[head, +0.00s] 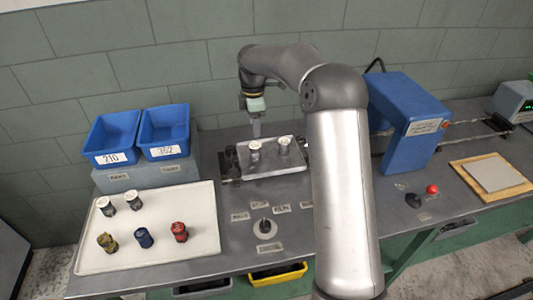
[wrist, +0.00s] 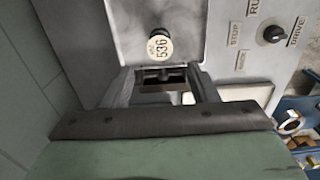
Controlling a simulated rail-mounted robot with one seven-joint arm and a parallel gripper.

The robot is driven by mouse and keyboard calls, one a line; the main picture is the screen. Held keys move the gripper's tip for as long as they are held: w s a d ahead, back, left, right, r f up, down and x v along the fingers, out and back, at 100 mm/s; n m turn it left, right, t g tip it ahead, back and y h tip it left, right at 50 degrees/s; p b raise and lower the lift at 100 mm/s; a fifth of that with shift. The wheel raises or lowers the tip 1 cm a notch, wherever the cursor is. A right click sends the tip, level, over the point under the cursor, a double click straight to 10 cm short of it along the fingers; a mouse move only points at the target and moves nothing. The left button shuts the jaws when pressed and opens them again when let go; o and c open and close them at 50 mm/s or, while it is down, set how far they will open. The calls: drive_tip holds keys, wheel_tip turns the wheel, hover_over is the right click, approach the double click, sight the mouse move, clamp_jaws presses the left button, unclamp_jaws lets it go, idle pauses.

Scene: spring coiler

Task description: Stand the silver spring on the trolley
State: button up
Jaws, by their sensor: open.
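A bright metal plate, apparently the trolley (head: 270,168), lies in the middle of the bench in the head view; its bare surface also shows in the wrist view (wrist: 205,30). I cannot tell which is the silver spring. In the wrist view one white cap marked 536 (wrist: 160,45) lies just beyond the fingertips. My gripper (head: 256,134) is open, pointing down over the plate's left back part, close to the left piece. Its fingers (wrist: 163,78) hold nothing.
A blue machine housing (head: 405,125) stands right of the plate. A knob (head: 265,228) sits in front.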

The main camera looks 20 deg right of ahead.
drive_tip(key=s+a+r+m+h, duration=0.1)
drive_tip(key=s+r+m, duration=0.25)
drive_tip(key=s, duration=0.75)
drive_tip(key=s+r+m, duration=0.2)
drive_tip(key=s+m, duration=0.3)
drive_tip(key=s, duration=0.5)
drive_tip(key=s+f+m, duration=0.2)
drive_tip(key=s+m, duration=0.2)
drive_tip(key=s, duration=0.5)
drive_tip(key=s+f+m+y, duration=0.1)
drive_tip(key=s+m, duration=0.4)
drive_tip(key=s, duration=0.5)
drive_tip(key=shift+s+d+f+t, duration=0.15)
drive_tip(key=shift+d+f+t, duration=0.2)
drive_tip(key=shift+f, duration=0.25)
